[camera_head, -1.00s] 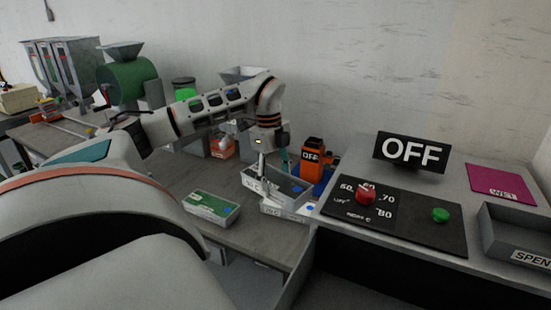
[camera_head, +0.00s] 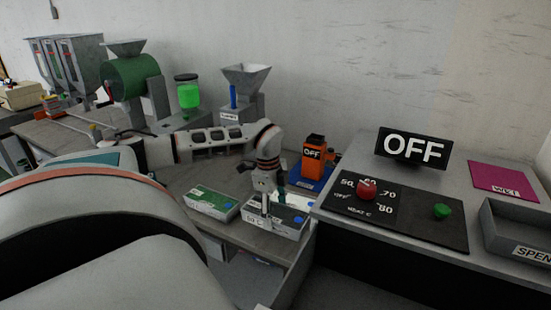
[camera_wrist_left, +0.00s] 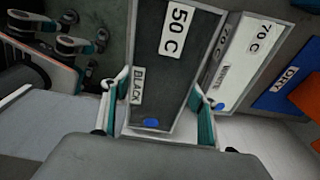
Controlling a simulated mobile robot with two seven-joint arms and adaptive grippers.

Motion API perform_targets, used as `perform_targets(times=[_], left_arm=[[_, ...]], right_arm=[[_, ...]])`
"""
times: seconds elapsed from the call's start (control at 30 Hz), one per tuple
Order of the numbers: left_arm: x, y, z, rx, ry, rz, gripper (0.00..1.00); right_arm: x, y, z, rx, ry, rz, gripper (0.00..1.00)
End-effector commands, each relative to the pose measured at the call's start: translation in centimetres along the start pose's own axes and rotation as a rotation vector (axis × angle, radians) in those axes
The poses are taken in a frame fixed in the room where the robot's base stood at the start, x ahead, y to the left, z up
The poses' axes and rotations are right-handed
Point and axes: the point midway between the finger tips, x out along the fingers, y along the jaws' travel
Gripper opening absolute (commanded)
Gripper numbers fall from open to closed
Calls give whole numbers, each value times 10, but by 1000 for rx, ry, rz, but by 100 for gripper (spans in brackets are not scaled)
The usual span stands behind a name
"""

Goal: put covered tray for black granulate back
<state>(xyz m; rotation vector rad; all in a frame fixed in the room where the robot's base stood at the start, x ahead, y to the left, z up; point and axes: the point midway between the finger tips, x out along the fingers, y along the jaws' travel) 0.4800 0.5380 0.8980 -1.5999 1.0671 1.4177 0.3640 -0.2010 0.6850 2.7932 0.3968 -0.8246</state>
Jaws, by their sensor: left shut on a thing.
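The black granulate tray (camera_wrist_left: 157,62) has a dark grey cover, a blue dot and the labels "BLACK" and "50 C" in the left wrist view. My left gripper (camera_head: 266,208) is shut on it, with one teal-padded finger on each side. In the head view the tray (camera_head: 289,228) is low over the grey table's front right part. I cannot tell whether it touches the table. A pale tray labelled "WHITE" and "70 C" (camera_wrist_left: 239,70) lies close along its right side in the wrist view.
A green-topped tray (camera_head: 211,203) stands left of the held tray. Behind are an orange "OFF" device (camera_head: 313,160) and a blue "DRY" mat (camera_wrist_left: 282,92). The control bench (camera_head: 330,215) rises on the right. A hopper (camera_head: 245,80) stands at the back.

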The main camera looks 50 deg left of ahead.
Motion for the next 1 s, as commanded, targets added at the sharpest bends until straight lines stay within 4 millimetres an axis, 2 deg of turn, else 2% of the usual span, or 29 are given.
perform_targets(times=[0.27, 0.53, 0.93, 0.97, 1.0], left_arm=[[18, -1, 2, -1, 0, -2, 16], [52, 0, 6, -1, 1, 0, 16], [58, -1, 7, 0, 1, -2, 16], [59, 0, 7, 0, 0, -1, 66], [58, 0, 7, 0, 0, -1, 75]], right_arm=[[0, 0, -1, 0, 1, 0, 0], [-1, 0, -2, 0, 1, 0, 0], [0, 0, 0, 0, 0, 0, 0], [0, 0, -1, 0, 0, 0, 0], [0, 0, -1, 0, 0, 0, 0]])
